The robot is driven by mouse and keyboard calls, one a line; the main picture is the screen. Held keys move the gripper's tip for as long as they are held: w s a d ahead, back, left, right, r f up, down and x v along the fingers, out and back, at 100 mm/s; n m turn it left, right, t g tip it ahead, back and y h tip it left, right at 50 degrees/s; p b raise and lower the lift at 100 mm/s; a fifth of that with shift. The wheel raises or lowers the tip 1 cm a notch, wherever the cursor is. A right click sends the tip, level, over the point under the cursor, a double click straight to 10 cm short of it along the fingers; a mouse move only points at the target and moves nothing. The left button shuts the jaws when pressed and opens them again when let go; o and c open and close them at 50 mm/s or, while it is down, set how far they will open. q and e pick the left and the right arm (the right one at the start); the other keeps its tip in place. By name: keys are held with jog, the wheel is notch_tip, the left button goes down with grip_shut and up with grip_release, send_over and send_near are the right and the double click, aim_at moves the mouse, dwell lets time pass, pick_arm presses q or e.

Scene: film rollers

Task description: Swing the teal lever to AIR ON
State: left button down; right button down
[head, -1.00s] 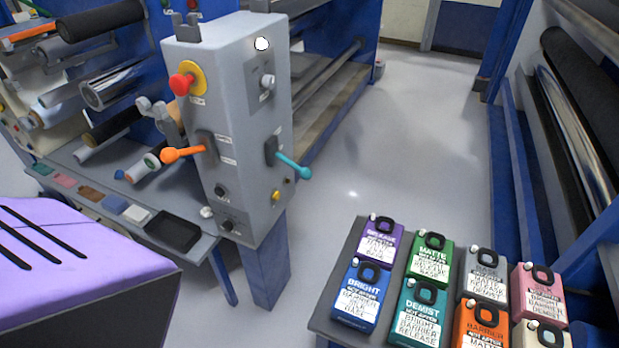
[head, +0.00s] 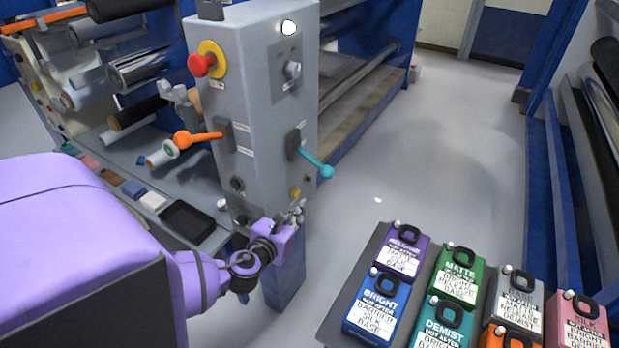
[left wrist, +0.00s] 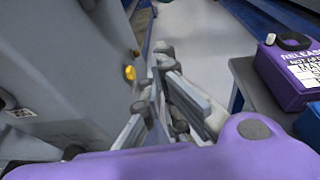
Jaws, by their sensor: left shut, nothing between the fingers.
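The teal lever (head: 316,161) sits on the right-hand face of the grey control box (head: 265,120). Its arm slants down to the right and ends in a round teal knob. The labels near it are too small to read. My left gripper (head: 298,212) is shut and empty, below the lever and close to the lower part of the box, apart from the lever. In the left wrist view the shut fingers (left wrist: 163,58) point along the box's side, with a small yellow button (left wrist: 129,72) to their left. The lever does not show there. My right gripper is out of view.
An orange lever (head: 197,138) and a red stop button (head: 201,65) are on the box's front face. A black tray (head: 187,223) lies on the bench at left. Several labelled jugs, one purple (head: 403,250), stand at lower right. Open floor lies between.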

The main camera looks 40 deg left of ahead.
aim_at(317, 163)
pick_arm(q)
jog(key=r+m, duration=0.1)
jog(key=m, duration=0.3)
jog(key=a+r+m+t, duration=0.1)
jog(key=r+m, duration=0.1)
jog(key=m, duration=0.1)
jog(key=w+a+r+m+y, duration=0.1)
jog(key=m, duration=0.3)
jog(key=shift+a+r+m+t, duration=0.1)
jog(key=shift+r+m+t, duration=0.1)
jog(key=shift+m+t, duration=0.15)
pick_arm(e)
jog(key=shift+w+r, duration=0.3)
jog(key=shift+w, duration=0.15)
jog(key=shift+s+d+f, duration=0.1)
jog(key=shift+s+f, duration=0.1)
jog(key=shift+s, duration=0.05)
pick_arm(q)
jog(key=x, duration=1)
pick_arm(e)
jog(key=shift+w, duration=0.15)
